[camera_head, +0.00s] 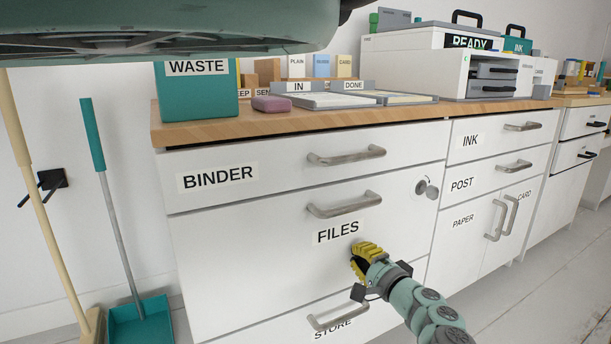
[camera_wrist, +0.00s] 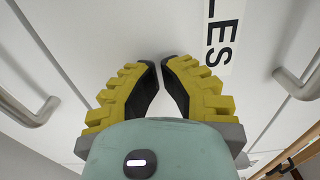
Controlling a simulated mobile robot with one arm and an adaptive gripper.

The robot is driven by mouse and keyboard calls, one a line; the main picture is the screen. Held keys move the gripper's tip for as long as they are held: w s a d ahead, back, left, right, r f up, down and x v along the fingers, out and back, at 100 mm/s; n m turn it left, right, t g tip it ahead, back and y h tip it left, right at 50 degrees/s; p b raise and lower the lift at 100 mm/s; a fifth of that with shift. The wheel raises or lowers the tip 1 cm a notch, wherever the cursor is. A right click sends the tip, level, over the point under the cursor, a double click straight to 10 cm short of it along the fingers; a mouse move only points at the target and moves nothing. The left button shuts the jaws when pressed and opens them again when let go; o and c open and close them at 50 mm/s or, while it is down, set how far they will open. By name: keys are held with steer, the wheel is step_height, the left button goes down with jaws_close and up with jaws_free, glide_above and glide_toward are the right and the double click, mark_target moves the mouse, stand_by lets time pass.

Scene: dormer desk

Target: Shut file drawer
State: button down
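The file drawer (camera_head: 270,260) is the wide white front labelled FILES, below the BINDER drawer. Its front looks flush or nearly flush with the cabinet; I cannot tell whether a small gap remains. Its grey bar handle (camera_head: 344,205) is above the label and shows at the right in the wrist view (camera_wrist: 299,86). My gripper (camera_head: 357,262) is at the lower part of this front, below the FILES label (camera_wrist: 219,35), with yellow ribbed fingers. The dark fingertips (camera_wrist: 160,62) are close together with a narrow gap and nothing between them. I cannot tell whether they touch the front.
The STORE drawer handle (camera_head: 338,319) is just below my gripper, at the left in the wrist view. A key and lock (camera_head: 426,188) sit right of the FILES handle. The INK and POST drawers and PAPER door are to the right. A dustpan (camera_head: 140,320) and broom stand left.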

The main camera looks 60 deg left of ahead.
steer(key=d+p, duration=0.1)
steer(key=d, duration=0.6)
steer(key=shift+s+d+p, duration=0.25)
steer(key=shift+s+p, duration=0.05)
steer(key=shift+s, duration=0.15)
